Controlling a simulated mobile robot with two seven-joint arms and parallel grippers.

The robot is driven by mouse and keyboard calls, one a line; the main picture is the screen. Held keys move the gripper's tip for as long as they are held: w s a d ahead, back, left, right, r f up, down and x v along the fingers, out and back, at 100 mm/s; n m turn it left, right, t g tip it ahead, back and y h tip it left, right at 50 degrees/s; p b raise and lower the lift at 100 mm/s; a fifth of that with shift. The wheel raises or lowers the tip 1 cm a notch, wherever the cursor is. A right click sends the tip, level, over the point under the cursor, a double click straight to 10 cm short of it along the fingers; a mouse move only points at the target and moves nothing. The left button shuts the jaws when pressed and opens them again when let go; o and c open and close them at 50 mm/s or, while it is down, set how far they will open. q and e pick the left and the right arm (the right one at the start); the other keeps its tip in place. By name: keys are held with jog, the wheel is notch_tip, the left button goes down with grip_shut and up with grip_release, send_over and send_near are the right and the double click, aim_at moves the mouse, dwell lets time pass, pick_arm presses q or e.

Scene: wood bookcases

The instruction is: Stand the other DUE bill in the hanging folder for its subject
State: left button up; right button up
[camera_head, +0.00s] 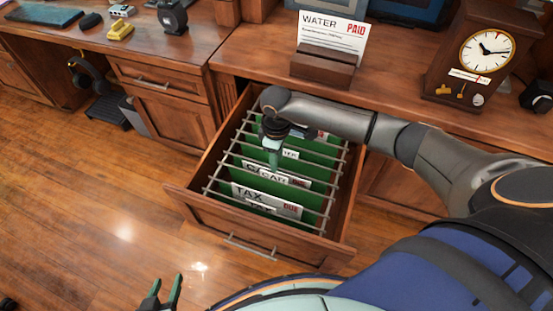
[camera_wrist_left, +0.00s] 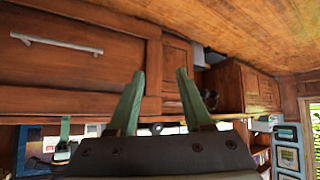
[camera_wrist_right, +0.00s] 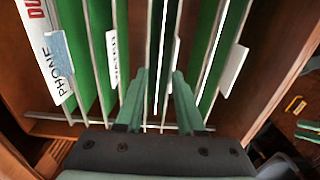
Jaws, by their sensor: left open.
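The WATER bill (camera_head: 331,37), stamped PAID, stands in a wooden holder on the desk. Green hanging folders fill the open drawer (camera_head: 270,232). A PHONE bill (camera_wrist_right: 34,25) with a partly cut-off red stamp stands at the left in the right wrist view. My right gripper (camera_wrist_right: 160,85) points down among the folders; its fingers are apart, with folder edges beneath. My left gripper (camera_head: 165,291) is open and empty outside the drawer, above the floor.
Metal rails (camera_head: 318,211) cross the drawer top. A wooden clock (camera_head: 482,55) stands on the desk at the right. A stapler-like yellow object (camera_head: 120,30) and other items sit on the left desk. The floor left of the drawer is clear.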

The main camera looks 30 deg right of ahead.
pick_arm(q)
jog(key=shift+s+a+r+p, duration=0.45)
jog(key=shift+a+p, duration=0.15)
jog(key=shift+p, duration=0.3)
pick_arm(e)
notch_tip(320, 180, up, 11)
jog(key=shift+r, duration=0.2)
pick_arm(q)
jog(key=shift+w, duration=0.1)
pick_arm(e)
jog(key=shift+f, duration=0.1)
